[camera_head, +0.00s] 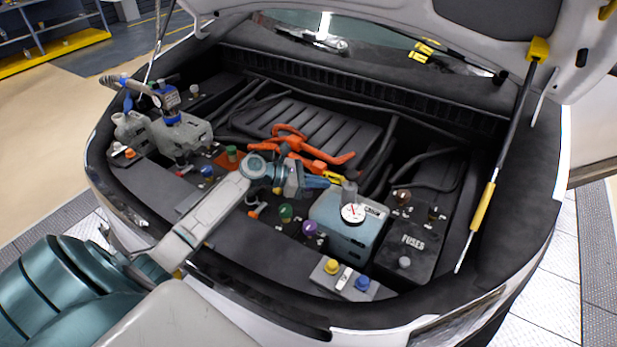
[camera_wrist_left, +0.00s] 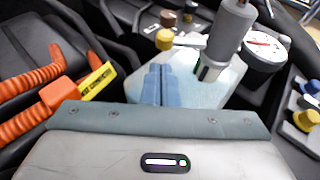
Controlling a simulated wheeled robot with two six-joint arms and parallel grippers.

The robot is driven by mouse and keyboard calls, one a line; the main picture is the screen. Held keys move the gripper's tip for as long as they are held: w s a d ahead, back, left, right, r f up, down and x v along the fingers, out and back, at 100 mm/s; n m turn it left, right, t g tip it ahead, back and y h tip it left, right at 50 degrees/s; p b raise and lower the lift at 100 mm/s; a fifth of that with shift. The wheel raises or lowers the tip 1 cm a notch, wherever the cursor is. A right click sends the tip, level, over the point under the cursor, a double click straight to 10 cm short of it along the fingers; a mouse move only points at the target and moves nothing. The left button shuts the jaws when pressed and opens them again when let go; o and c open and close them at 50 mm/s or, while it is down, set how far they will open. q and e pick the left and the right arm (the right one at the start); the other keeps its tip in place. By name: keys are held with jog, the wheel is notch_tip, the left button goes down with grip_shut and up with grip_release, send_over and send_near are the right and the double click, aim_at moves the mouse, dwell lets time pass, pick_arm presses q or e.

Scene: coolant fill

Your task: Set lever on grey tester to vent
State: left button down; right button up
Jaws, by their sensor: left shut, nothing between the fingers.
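The grey tester (camera_head: 349,193), with a grey cylinder and a round white gauge (camera_head: 353,213), stands on a pale blue tank (camera_head: 345,238) at the right of the engine bay. In the left wrist view the tester's grey cylinder (camera_wrist_left: 231,30) rises just right of my fingers, with its gauge (camera_wrist_left: 262,50) beyond. My left gripper (camera_head: 324,182) is shut and empty beside the tester; its blue fingers (camera_wrist_left: 160,85) also show in the wrist view, in front of the tank. Whether they touch anything I cannot tell. The tester's lever and its setting are not clear. My right gripper is not in view.
A blue tester (camera_head: 168,97) with a gauge and hose stands on a grey tank (camera_head: 180,136) at the left. Orange cables (camera_head: 300,150) run behind my gripper. A black fuse box (camera_head: 412,242) is right of the pale blue tank. Coloured caps line the front.

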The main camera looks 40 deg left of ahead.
aim_at(333, 194)
pick_arm(q)
jog(key=shift+p+x, duration=0.45)
jog(key=shift+x, duration=1.6)
jog(key=shift+r, duration=0.1)
jog(key=shift+w+r+m+y, duration=0.1)
jog(key=shift+r+m+y, duration=0.15)
jog(key=shift+m, duration=0.25)
jog(key=shift+a+r+m+t+y+p, duration=0.1)
jog(key=shift+r+m+t+y+p, duration=0.2)
jog(key=shift+m+t, duration=0.25)
notch_tip(333, 194, up, 2)
jog(key=m+t, duration=0.1)
jog(key=m, duration=0.2)
jog(key=shift+t+y+b, duration=0.25)
jog(key=shift+y+b, duration=0.1)
jog(key=shift+b, duration=0.05)
jog(key=shift+s+r+m, duration=0.2)
jog(key=shift+r+m, duration=0.1)
jog(key=shift+m, duration=0.35)
